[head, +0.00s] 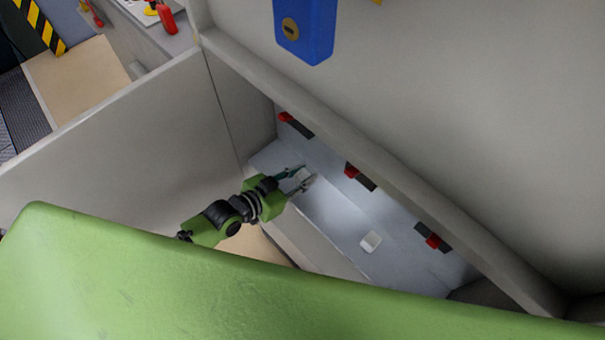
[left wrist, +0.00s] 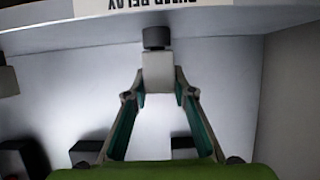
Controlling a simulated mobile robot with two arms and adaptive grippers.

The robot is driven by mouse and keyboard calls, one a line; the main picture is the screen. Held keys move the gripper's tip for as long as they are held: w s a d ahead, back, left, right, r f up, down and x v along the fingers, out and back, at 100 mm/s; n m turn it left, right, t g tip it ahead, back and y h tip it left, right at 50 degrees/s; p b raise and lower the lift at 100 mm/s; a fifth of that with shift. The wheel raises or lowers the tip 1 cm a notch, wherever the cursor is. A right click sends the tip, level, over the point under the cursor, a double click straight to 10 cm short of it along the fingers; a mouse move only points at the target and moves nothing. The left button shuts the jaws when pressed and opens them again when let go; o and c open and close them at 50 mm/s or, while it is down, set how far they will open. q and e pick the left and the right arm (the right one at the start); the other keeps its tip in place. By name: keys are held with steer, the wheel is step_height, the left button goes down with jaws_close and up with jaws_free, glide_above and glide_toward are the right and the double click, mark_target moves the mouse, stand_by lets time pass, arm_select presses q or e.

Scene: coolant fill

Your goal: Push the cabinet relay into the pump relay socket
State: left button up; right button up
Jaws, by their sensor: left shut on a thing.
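My left gripper (head: 297,180) reaches into the open cabinet and is shut on a small white relay. In the left wrist view, the fingertips of my left gripper (left wrist: 158,95) clasp the two sides of the white relay (left wrist: 157,72). The relay's far end meets a dark block (left wrist: 156,38), which lies in line with it under a shelf-like edge. I cannot tell whether the dark block is the socket or how deep the relay sits. My right gripper is not in view.
Another white block (head: 371,241) lies in the cabinet to the right. Black switches with red parts (head: 360,176) line the cabinet's back wall. The open door (head: 120,140) stands at left, and a blue padlock-like box (head: 305,28) hangs above.

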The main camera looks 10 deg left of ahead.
arm_select(q)
steer(key=shift+f, duration=0.25)
steer(key=o, duration=1.2)
steer(key=shift+c, duration=0.2)
steer(key=shift+s, duration=0.1)
steer(key=v, duration=1.2)
